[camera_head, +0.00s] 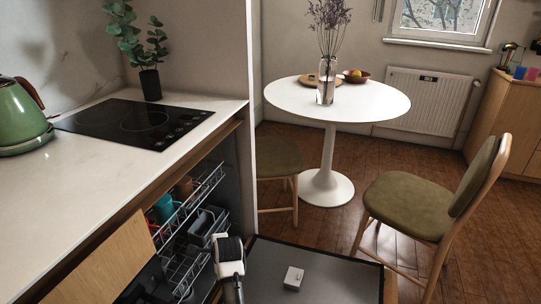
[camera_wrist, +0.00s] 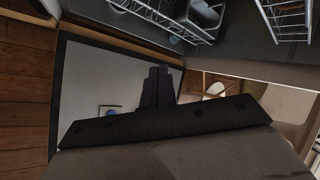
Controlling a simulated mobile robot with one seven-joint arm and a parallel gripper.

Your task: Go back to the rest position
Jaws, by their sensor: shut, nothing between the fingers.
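My gripper shows in the wrist view (camera_wrist: 158,84) as dark fingers pressed together, with nothing between them. In the head view my white and black arm end (camera_head: 230,258) is low in the centre, just right of the dishwasher racks; the fingertips cannot be made out there. It is over or beside the inner side of the open dishwasher door (camera_head: 330,272). A small light box-like piece (camera_head: 293,278) is on that door, apart from my gripper.
The dishwasher rack (camera_head: 205,187) is pulled out, with cups in it. The counter (camera_head: 60,185) carries a green kettle (camera_head: 20,118), a black cooktop (camera_head: 135,120) and a potted plant (camera_head: 150,84). A round white table (camera_head: 365,101) and a chair (camera_head: 410,205) stand beyond the door.

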